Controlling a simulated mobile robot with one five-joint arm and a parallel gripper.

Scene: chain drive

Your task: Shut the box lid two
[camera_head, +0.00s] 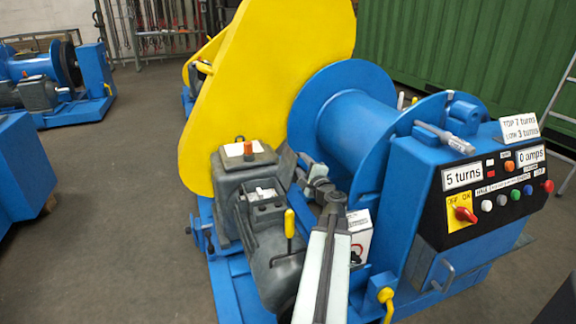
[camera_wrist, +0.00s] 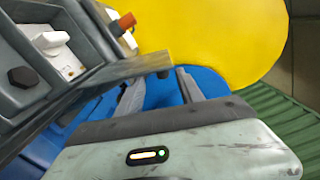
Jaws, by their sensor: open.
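A grey motor (camera_head: 275,250) carries two open grey boxes on top. The far box (camera_head: 247,165) holds a white part with an orange knob, and the near box (camera_head: 262,204) holds a white block. In the wrist view, a flat grey plate (camera_wrist: 120,72), which looks like a raised box lid, stands out beside the boxes and crosses in front of my fingers. I see no number on it. My gripper (camera_head: 312,172) is open and empty, just right of the far box. Its fingers (camera_wrist: 158,80) are close to the plate; I cannot tell whether they touch it.
A large yellow guard (camera_head: 250,80) rises behind the boxes. A blue drum (camera_head: 350,120) stands right of my gripper. A yellow-handled lever (camera_head: 289,225) stands on the motor. The control panel (camera_head: 490,198) is at the right. Open floor (camera_head: 110,200) lies left.

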